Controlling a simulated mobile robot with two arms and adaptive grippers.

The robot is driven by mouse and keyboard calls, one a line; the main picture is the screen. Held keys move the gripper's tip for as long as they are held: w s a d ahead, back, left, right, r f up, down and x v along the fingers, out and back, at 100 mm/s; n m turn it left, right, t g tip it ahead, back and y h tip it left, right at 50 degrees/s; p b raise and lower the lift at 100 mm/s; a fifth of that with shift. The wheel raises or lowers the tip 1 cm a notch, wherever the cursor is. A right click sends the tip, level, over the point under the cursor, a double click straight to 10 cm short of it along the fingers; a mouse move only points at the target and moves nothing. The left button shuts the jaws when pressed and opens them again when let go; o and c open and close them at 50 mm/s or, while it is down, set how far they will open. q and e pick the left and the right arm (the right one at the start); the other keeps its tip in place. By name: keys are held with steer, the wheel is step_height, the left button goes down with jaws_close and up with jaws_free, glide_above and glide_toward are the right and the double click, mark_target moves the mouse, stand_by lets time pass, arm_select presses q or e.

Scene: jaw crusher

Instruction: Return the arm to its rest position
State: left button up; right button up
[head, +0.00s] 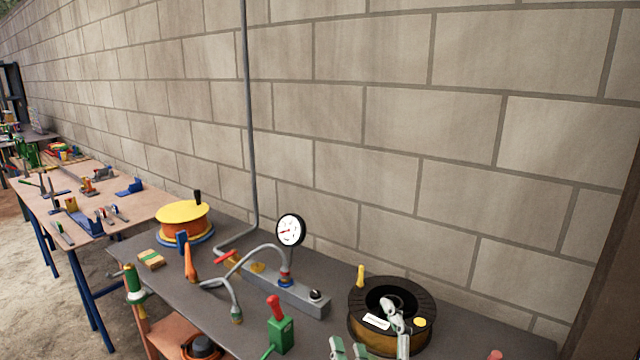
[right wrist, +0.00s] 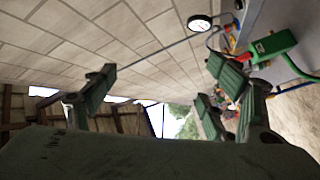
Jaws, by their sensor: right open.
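My right gripper (head: 370,332) shows at the bottom of the head view, above the front of the grey workbench (head: 330,290). Its pale grey-green fingers partly overlap the black and orange reel. The gripper is open and empty. Most of my right arm is out of the picture. My left gripper does not show in either view.
A green box with a red knob (head: 281,335) stands left of my right gripper. A pressure gauge (head: 290,230) on a grey block, a yellow-topped reel (head: 183,213) and the black and orange reel (head: 360,330) occupy the bench. A block wall (head: 400,130) rises behind it.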

steer(key=s+d+f+m+g+h, duration=0.4)
steer(key=d+f, duration=0.3)
steer(key=f, duration=0.4)
steer(key=s+d+f+m+g+y, duration=0.1)
steer(key=s+d+f+m+g, duration=0.25)
steer(key=s+f+g, duration=0.6)
steer(key=s+d+f+m+g, duration=0.2)
steer(key=s+f+m, duration=0.35)
steer(key=s, duration=0.85)
step_height(320, 180, down, 26)
steer(key=r+n, duration=0.1)
steer(key=n, duration=0.1)
steer(key=s+d+f+g, duration=0.2)
steer(key=s+f, duration=1.6)
steer(key=shift+d, duration=0.3)
